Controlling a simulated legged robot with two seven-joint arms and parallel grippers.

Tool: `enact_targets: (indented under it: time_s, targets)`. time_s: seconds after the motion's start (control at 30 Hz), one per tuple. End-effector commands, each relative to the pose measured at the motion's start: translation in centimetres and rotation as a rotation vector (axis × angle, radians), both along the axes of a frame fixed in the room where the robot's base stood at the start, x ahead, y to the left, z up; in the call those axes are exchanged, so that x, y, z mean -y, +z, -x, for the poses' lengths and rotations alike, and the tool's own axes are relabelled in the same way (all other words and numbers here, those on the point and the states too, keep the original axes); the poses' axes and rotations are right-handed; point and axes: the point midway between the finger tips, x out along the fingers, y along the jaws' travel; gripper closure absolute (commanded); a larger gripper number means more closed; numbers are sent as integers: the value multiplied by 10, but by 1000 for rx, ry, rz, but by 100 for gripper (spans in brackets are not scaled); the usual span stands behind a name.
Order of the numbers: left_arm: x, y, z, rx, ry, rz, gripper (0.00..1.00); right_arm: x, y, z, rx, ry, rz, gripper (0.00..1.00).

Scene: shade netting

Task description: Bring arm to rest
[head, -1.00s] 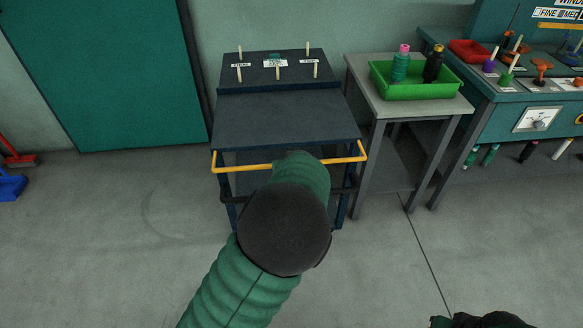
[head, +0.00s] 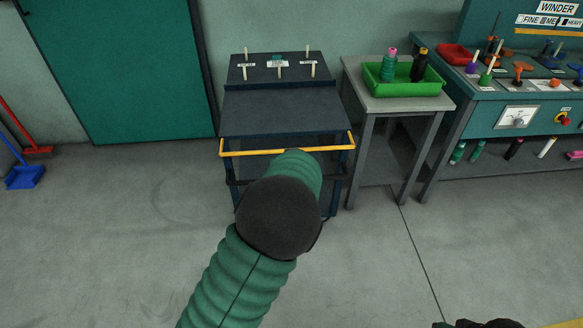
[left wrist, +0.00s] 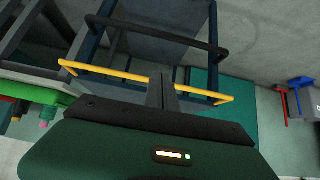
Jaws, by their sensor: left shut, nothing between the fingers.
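My left arm, a green ribbed sleeve (head: 228,285) with a black joint, reaches up from the bottom of the head view towards a dark blue cart (head: 285,112). The arm hides its own gripper there. In the left wrist view my left gripper (left wrist: 162,92) shows as dark fingers, shut and empty. The fingers overlap the cart's yellow handle bar (left wrist: 120,74) in that picture; I cannot tell whether they touch it. In the head view the yellow bar (head: 240,153) runs across the cart's front, partly behind my arm. My right gripper is not visible.
A grey table (head: 400,103) right of the cart holds a green tray (head: 385,90) with two spools. A teal winder bench (head: 490,120) stands farther right. Grey floor is open around the cart.

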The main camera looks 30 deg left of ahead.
Motion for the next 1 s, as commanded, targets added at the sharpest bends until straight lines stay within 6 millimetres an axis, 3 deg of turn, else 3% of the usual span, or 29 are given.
enact_targets:
  time_s: [0.27,0.37,0.47,0.6,0.9,0.93,1.0]
  targets:
    - [3,1,1,0,-1,-3,100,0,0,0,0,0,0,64]
    - [3,-4,14,-30,-4,16,100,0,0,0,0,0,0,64]
    - [13,-19,61,-129,-38,76,100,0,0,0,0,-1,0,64]
    - [49,-34,147,-292,-180,153,100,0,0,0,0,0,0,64]
    - [106,-41,296,-513,-518,144,100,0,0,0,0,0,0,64]
    - [107,-30,303,-525,-539,138,100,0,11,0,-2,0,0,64]
    - [107,3,298,-522,-534,140,100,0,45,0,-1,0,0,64]
